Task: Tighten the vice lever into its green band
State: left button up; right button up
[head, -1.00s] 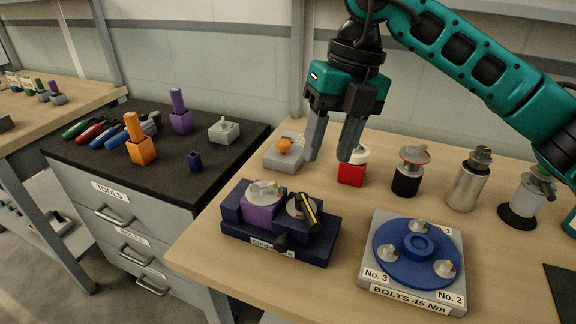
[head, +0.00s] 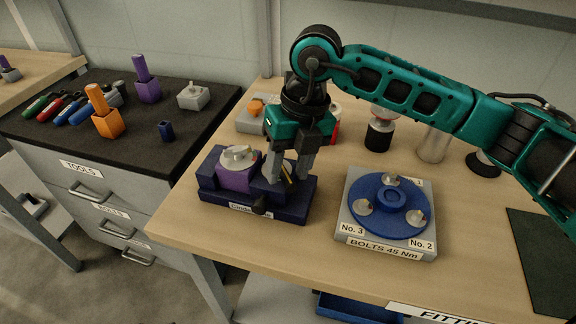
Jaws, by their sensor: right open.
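The dark blue vice (head: 293,208) sits on the wooden bench. It has a purple block (head: 234,181) in its left part, with a grey metal piece on top. My right gripper (head: 288,180) is open and points down over the right part of the vice. The dial and any green band are hidden behind the fingers. My left gripper is not in view.
A grey fixture (head: 345,223) with a blue round flange stands right of the vice. Behind are a grey block with an orange knob (head: 256,107) and several cylindrical parts. A black-topped tool cabinet (head: 185,132) stands to the left. The bench front is clear.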

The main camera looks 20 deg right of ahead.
jog(key=shift+f, duration=0.3)
jog(key=shift+c, duration=0.4)
grip_shut()
jog(key=shift+a, duration=0.1)
